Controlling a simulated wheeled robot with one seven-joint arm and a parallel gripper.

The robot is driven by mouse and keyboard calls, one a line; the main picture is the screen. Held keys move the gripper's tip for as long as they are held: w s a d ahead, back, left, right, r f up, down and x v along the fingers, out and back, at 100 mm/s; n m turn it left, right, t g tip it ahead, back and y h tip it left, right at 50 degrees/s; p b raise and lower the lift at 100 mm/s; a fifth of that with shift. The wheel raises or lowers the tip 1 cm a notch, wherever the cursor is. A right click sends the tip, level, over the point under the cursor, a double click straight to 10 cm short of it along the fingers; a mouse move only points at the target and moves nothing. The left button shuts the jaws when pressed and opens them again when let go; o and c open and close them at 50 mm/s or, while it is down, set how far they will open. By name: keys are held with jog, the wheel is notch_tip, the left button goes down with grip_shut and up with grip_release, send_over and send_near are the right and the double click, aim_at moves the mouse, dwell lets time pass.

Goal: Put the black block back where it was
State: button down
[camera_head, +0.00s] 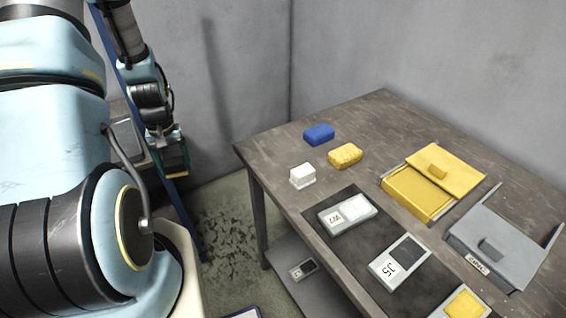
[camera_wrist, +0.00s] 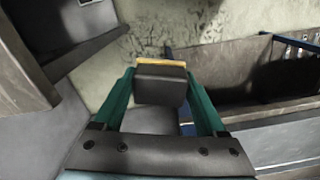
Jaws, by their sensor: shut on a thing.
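My gripper (camera_head: 172,158) hangs at the left in the head view, away from the table. In the wrist view my gripper (camera_wrist: 160,98) has green fingers shut on the black block (camera_wrist: 160,85). The block is dark, with a thin yellow-orange strip along its far edge. In the head view it is too small and covered to make out clearly. The table (camera_head: 280,166) stands at the right, and no loose black block shows on its top.
A dark open bin (camera_wrist: 265,92) shows at the wrist view's right.

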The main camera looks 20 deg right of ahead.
jog(key=d+r+m+b, duration=0.1)
jog(key=d+r, duration=0.1)
jog(key=d, duration=0.5)
jog(key=s+d+r+m+b, duration=0.1)
jog(key=d+r, duration=0.1)
jog(key=d, duration=0.5)
jog(key=s+d+r+m+b, duration=0.1)
jog(key=d+r+m, duration=0.1)
jog(key=d, duration=0.5)
jog(key=shift+s+d+r, duration=0.2)
jog(key=shift+s, duration=0.05)
notch_tip(320, 180, up, 4)
jog(key=m, duration=0.2)
send_over(284, 162)
notch_tip(284, 162, down, 10)
jog(key=p, duration=0.2)
jog(key=shift+r+p, duration=0.1)
jog(key=shift+p, duration=0.2)
jog(key=shift+s+f, duration=0.1)
jog(key=shift+f, duration=0.1)
grip_release()
jog(key=shift+r, duration=0.1)
